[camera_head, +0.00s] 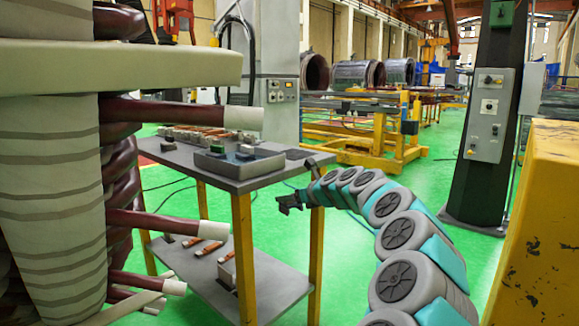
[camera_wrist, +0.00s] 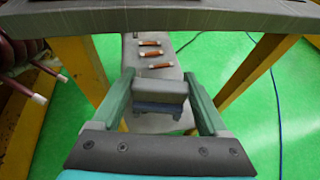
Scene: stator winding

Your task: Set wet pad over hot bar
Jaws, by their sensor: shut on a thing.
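My gripper shows in the wrist view (camera_wrist: 160,88), its two green fingers shut on a grey block (camera_wrist: 160,92) with a blue-grey part just below it. The block fits the wet pad, but its material cannot be told. In the head view my gripper (camera_head: 289,203) is small and dark, in front of the workbench's right side; its load is not clear there. Brown bars with pale ends stick out of the stator at left: an upper one (camera_head: 180,112), a middle one (camera_head: 165,221) and a lower one (camera_head: 140,282). Which bar is hot cannot be told. My gripper is apart from them.
A workbench (camera_head: 262,180) with yellow legs stands between the stator and my arm. Its top holds a grey tray (camera_head: 262,166) and several small parts; copper-coloured pieces (camera_wrist: 155,53) lie on its lower shelf. A yellow post (camera_head: 540,230) stands close at right. Green floor is open beyond.

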